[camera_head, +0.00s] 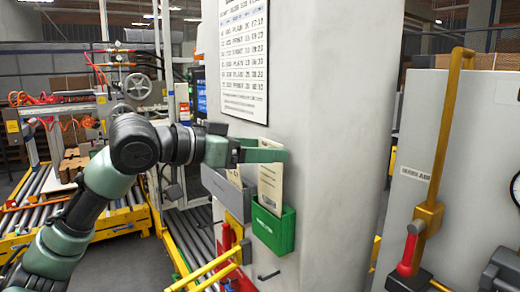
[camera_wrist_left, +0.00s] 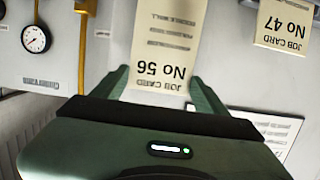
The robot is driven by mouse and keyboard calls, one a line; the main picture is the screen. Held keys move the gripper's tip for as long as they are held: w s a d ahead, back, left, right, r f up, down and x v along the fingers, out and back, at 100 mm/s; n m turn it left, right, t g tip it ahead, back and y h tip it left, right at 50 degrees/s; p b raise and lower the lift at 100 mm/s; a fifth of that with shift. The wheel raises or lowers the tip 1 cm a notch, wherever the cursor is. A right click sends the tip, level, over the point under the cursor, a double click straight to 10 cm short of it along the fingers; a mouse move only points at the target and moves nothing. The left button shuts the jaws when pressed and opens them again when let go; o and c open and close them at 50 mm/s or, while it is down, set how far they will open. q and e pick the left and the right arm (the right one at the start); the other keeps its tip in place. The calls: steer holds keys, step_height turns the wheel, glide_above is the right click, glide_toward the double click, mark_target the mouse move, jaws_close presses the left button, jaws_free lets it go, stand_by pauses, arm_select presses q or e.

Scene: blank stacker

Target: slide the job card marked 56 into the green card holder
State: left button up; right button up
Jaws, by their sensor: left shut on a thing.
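The job card marked 56 (camera_wrist_left: 165,45) is a cream card; its number reads upside down in the left wrist view. In the head view the card (camera_head: 270,186) hangs upright from my left gripper (camera_head: 264,154). My left gripper is shut on its top end, and its fingers also show in the wrist view (camera_wrist_left: 160,88). The green card holder (camera_head: 273,230) is fixed low on the pale pillar, directly below the gripper. The card's lower end is at the holder's mouth and looks hidden behind its front wall. How deep it sits I cannot tell. My right gripper is out of view.
A grey holder (camera_head: 221,192) with another card (camera_head: 235,177) is just left of the green one. A card marked 47 (camera_wrist_left: 288,22) shows in the wrist view. A printed list (camera_head: 244,58) hangs above. A grey cabinet (camera_head: 420,135) with a yellow handle stands right.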

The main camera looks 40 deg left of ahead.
arm_select(q)
steer(key=shift+f+b, duration=1.25)
steer(key=shift+f, duration=0.15)
steer(key=o, duration=1.9)
steer(key=shift+c, duration=0.2)
